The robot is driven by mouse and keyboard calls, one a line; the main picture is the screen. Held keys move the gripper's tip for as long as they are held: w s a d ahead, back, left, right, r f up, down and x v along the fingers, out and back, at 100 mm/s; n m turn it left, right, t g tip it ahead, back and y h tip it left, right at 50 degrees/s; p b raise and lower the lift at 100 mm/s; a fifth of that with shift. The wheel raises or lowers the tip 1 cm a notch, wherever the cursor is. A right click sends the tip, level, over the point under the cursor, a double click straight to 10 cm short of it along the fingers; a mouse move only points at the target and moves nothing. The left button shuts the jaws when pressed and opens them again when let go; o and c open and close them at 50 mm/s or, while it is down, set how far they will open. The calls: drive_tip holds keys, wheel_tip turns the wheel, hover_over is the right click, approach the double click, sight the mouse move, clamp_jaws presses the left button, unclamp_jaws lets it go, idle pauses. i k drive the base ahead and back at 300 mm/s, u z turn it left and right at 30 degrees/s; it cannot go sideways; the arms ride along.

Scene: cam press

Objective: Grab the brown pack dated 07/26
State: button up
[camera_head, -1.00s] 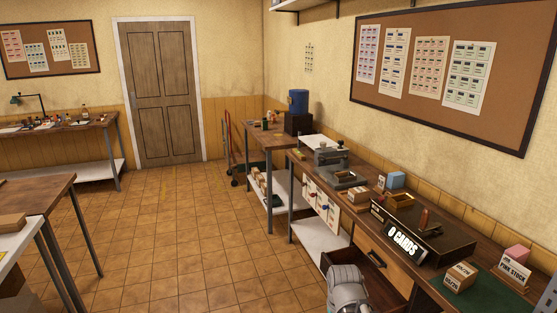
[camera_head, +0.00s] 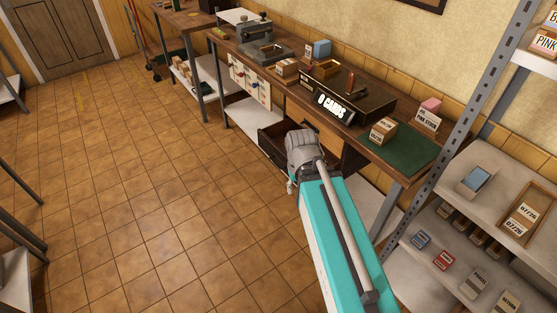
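Brown packs or boxes with small date-like labels lie in a wooden tray (camera_head: 511,229) on the right-hand shelf. One label seems to read 07/26 and the one below it 07/26 or 07/25; the print is too small to be sure. A brown box (camera_head: 383,131) with a pale label sits on the green mat at the workbench's right end; its print is not readable. My gripper (camera_head: 290,187) is mostly hidden below my grey wrist, in front of the workbench by an open drawer. It is well left of the shelf, and its fingers cannot be made out.
The shelf rack (camera_head: 480,90) has a grey upright at the right. Its lower shelf (camera_head: 410,258) holds several small packs. The workbench (camera_head: 400,163) carries a "0 CARDS" device (camera_head: 345,98) and a pink block (camera_head: 430,106). An open drawer (camera_head: 270,141) juts out. The tiled floor at left is clear.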

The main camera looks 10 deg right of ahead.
sight(523, 218)
drive_tip(key=z, duration=2.45)
drive_tip(key=k, duration=0.3)
drive_tip(key=u, duration=0.15)
